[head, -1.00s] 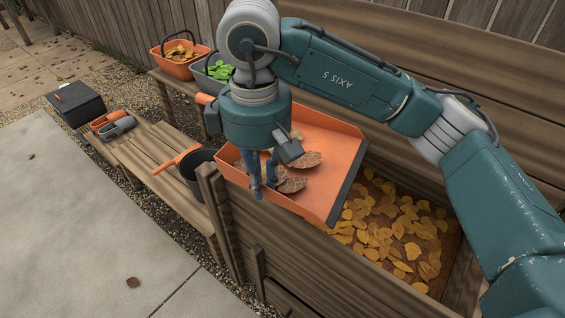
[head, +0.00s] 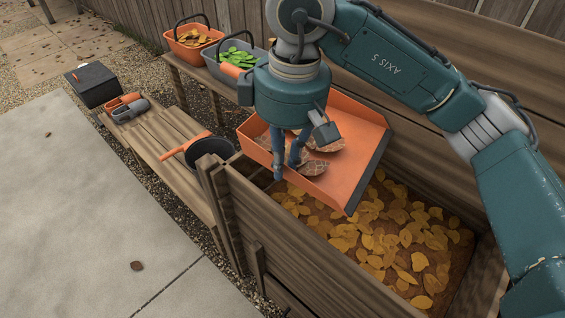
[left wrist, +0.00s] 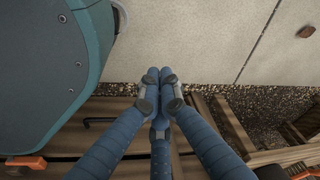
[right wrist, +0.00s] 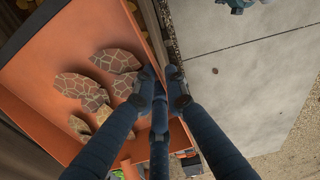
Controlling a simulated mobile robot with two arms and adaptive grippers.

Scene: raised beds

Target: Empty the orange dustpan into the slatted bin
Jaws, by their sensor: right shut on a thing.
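The orange dustpan (head: 352,150) is held above the back-left part of the slatted bin (head: 300,238), and looks roughly level. Several brown patterned leaves (head: 322,145) lie in it; they also show in the right wrist view (right wrist: 88,88). My right gripper (head: 289,172) is shut on the dustpan's near side wall; in the right wrist view its fingertips (right wrist: 162,88) meet at that edge. The bin has wooden slat walls and yellow leaves (head: 400,240) inside. My left gripper (left wrist: 160,90) has its fingertips together with nothing visible between them; it is outside the head view.
An orange tub (head: 192,42) and a grey tub (head: 222,68) of green leaves stand behind. A dark box (head: 95,85) stands at far left.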

